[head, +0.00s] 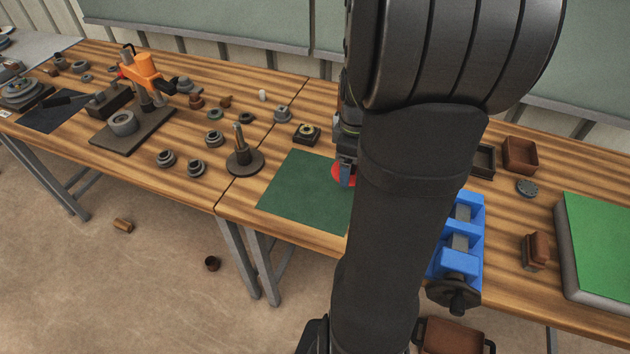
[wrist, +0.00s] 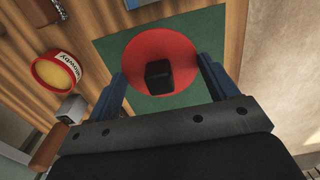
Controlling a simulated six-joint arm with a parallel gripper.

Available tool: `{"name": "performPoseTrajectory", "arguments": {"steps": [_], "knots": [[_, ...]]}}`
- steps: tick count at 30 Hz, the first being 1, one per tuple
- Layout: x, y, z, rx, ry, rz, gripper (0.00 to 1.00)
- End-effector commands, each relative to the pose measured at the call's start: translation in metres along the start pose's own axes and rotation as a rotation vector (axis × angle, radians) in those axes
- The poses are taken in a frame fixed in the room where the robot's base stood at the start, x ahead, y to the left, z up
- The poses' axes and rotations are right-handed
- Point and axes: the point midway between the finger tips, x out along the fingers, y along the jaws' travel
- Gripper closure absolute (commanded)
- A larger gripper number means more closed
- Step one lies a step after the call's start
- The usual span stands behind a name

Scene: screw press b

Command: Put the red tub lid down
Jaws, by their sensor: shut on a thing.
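In the head view the lid (head: 338,171) shows as a red sliver beside my gripper (head: 346,174), over the right part of the green mat (head: 295,190). My arm hides the rest. I cannot tell whether the lid touches the mat. A red tub (wrist: 39,73) with yellow contents and a white label stands left of the mat in the wrist view.
A blue vise (head: 460,262) stands right of my arm. A round post stand (head: 245,162) and a small dark block (head: 306,134) are near the mat. Several grey parts and an orange press (head: 148,72) are at left. The mat's left part is bare.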

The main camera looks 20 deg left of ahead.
Motion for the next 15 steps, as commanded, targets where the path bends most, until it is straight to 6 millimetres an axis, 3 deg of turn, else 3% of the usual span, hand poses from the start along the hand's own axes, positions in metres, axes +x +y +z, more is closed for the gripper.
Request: {"name": "performPoseTrajectory", "arguments": {"steps": [3, 9, 15], "knots": [[0.018, 0.001, -0.030, -0.007, -0.002, -0.004, 0.48], [0.043, 0.003, -0.072, -0.005, -0.001, -0.003, 0.48], [0.054, 0.004, -0.090, -0.002, -0.001, -0.001, 0.48]]}}
